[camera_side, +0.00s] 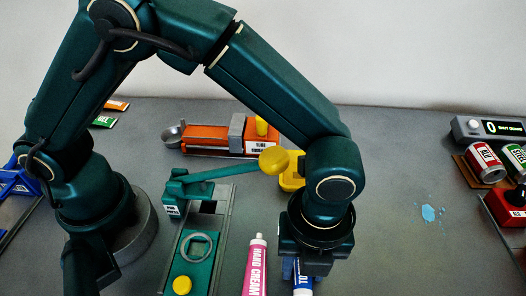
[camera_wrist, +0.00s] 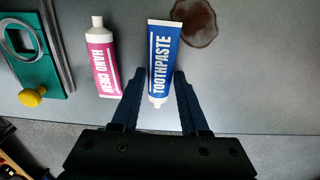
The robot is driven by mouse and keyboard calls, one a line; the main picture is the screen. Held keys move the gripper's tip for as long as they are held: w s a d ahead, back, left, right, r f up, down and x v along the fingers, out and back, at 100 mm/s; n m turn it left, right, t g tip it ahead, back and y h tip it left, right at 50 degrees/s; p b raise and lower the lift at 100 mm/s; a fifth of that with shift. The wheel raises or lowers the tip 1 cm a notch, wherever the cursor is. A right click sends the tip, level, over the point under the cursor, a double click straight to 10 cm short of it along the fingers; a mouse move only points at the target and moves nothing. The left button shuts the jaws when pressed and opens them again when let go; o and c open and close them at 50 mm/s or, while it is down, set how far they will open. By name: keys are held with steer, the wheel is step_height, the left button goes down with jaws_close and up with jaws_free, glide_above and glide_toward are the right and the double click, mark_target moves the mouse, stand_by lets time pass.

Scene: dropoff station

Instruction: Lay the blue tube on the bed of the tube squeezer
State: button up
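The blue tube marked TOOTHPASTE (camera_wrist: 163,55) lies on the grey table in the wrist view, cap toward me. In the side view only its lower part (camera_side: 302,283) shows under my gripper (camera_side: 312,262). In the wrist view my gripper (camera_wrist: 160,82) is open, with one finger on each side of the tube's cap end. I cannot tell whether the fingers are level with the tube or above it. The orange tube squeezer (camera_side: 204,133), with a grey block and yellow knob, stands at the back in the side view; its bed is partly in view.
A pink hand cream tube (camera_wrist: 102,62) lies left of the blue one. A green lever device (camera_side: 196,248) stands farther left. A yellow object (camera_side: 291,178) is partly behind my arm. Cans (camera_side: 485,162) and a red device (camera_side: 506,212) are at right. A brown spill (camera_wrist: 196,22) marks the table.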

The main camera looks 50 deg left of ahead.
steer(key=c, duration=0.4)
steer(key=shift+o, duration=0.2)
steer(key=shift+r, duration=2.55)
